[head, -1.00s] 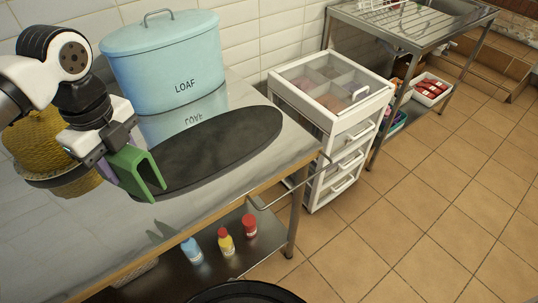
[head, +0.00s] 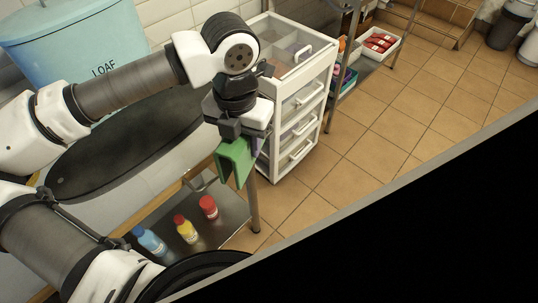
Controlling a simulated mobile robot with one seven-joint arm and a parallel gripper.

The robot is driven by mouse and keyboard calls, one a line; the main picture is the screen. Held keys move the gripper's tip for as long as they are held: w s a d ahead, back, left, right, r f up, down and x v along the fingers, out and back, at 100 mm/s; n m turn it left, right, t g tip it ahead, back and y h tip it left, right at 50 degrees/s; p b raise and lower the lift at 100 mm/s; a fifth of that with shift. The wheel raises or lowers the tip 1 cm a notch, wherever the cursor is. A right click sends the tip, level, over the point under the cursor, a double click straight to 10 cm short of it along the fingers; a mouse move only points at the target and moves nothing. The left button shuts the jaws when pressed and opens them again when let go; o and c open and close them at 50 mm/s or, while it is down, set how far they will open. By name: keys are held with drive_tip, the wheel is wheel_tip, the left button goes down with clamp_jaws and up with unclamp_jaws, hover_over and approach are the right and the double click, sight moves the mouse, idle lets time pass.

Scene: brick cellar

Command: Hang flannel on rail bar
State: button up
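The green flannel (head: 234,163) hangs folded in an upside-down U below my gripper (head: 238,133). My gripper appears shut on its top fold; the fingertips are mostly hidden, and a bit of purple shows beside the cloth. The thin metal rail bar (head: 203,184) sticks out at the end of the worktable. Only its near part shows, left of the flannel; the rest is hidden behind the flannel and gripper. The flannel overlaps the bar's line in the head view, and I cannot tell whether they touch.
A dark oval board (head: 120,150) and blue LOAF bin (head: 70,45) are on the worktable. Blue, yellow and red bottles (head: 184,229) stand on its lower shelf (head: 215,240). A white drawer cart (head: 303,95) stands close behind the gripper. A black area with a pale edge fills the lower right.

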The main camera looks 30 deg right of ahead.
drive_tip(key=s+d+f+m, duration=0.2)
drive_tip(key=s+d+m, duration=0.2)
drive_tip(key=d, duration=0.1)
drive_tip(key=shift+w+a+r+p, duration=0.1)
drive_tip(key=shift+w+a+p, duration=0.4)
drive_tip(key=shift+w, duration=0.8)
drive_tip(key=shift+w+a+p, duration=0.45)
drive_tip(key=shift+w+a, duration=0.1)
drive_tip(key=shift+w, duration=0.75)
drive_tip(key=shift+w+a+r+p, duration=0.1)
drive_tip(key=shift+w+a+p, duration=0.4)
drive_tip(key=shift+w, duration=0.8)
drive_tip(key=shift+w+f+b, duration=0.2)
drive_tip(key=shift+f+b, duration=0.1)
drive_tip(key=shift+f, duration=0.05)
wheel_tip(320, 180, down, 10)
drive_tip(key=b, duration=1.1)
drive_tip(key=shift+f, duration=0.1)
drive_tip(key=o, duration=1.1)
drive_tip(key=shift+c, duration=0.2)
